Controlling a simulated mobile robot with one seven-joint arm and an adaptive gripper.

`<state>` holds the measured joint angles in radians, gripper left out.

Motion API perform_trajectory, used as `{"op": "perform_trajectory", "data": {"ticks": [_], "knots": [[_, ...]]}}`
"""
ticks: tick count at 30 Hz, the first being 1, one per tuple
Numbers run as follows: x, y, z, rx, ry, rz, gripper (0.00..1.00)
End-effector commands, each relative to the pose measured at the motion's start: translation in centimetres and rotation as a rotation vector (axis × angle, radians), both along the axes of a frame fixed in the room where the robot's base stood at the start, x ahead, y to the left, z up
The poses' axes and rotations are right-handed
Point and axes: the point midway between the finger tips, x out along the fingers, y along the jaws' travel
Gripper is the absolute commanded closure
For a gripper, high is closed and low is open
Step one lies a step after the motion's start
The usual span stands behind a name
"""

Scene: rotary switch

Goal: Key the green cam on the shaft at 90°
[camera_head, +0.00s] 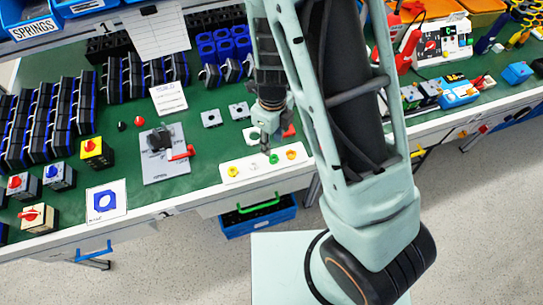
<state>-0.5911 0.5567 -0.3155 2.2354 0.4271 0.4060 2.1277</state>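The green cam (273,158) sits on a white strip (262,171) near the front edge of the bench. A yellow cam (233,171), a pale one (253,169) and an orange-yellow one (291,154) are on the same strip. My gripper (267,143) points down just above and behind the green cam. Its fingers are small and partly blend together, so their opening and any contact are unclear. A grey plate (165,172) to the left carries a black switch body (158,139) with a red handle (183,153). I cannot make out the shaft or its angle.
Square grey plates (211,118) lie behind the strip. Black and blue modules (145,75) line the back.

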Motion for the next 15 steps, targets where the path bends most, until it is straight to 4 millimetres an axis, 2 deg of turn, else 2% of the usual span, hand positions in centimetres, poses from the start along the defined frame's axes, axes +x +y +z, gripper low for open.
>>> {"op": "perform_trajectory", "data": {"ticks": [3, 10, 15], "knots": [[0.0, -0.1, -1.8, -0.001, 0.001, -0.001, 0.67], [0.0, -0.3, -3.2, 0.0, 0.001, -0.002, 0.67], [-0.2, -0.7, -5.4, 0.0, 0.003, -0.003, 0.67]]}}
